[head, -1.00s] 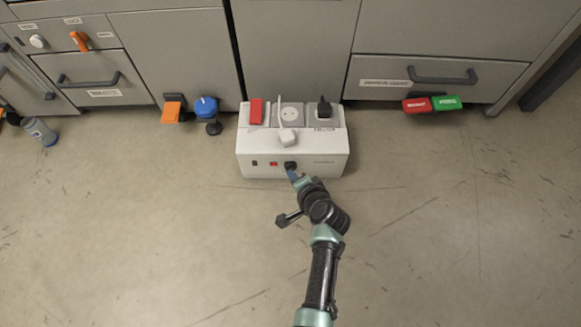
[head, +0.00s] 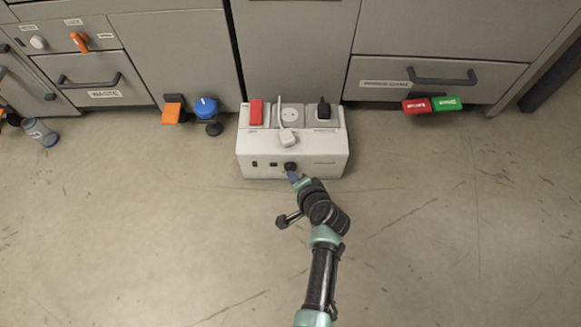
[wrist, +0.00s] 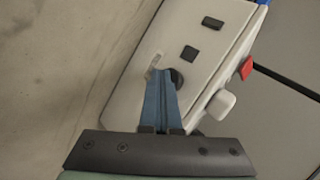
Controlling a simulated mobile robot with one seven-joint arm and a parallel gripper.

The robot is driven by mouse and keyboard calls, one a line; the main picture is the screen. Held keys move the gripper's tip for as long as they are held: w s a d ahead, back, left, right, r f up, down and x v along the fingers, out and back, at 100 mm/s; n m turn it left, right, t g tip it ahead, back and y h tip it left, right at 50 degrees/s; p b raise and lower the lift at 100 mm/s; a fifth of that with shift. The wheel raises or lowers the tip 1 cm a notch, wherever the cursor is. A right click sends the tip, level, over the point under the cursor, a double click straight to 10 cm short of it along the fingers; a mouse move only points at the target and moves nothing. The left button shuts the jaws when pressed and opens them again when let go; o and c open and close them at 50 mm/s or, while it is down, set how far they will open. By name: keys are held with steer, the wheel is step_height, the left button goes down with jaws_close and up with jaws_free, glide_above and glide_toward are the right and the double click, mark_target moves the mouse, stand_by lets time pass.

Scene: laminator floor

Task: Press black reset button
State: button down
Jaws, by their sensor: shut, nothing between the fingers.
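A white power box (head: 318,168) stands on the floor against the grey cabinets. Its front face carries a round black button (head: 290,166) and two small dark rectangular parts, one of them the middle part (head: 273,164). My gripper (head: 293,176) is shut and empty, its blue fingers at the round black button. In the wrist view the fingertips (wrist: 160,76) overlap the edge of this button (wrist: 177,78) and hide part of it. I cannot tell whether they press it in. The two rectangular parts (wrist: 189,53) (wrist: 212,23) show clear of the fingers.
On top of the box are a red switch (head: 256,112), a white plug (head: 288,139) and a black plug (head: 323,109). An orange pedal (head: 173,112), a blue knob (head: 206,107), and red (head: 417,105) and green (head: 447,104) pedals stick out nearby. Open floor surrounds my arm.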

steer(key=shift+s, duration=0.6)
steer(key=shift+s+p, duration=1.25)
steer(key=shift+s, duration=1.3)
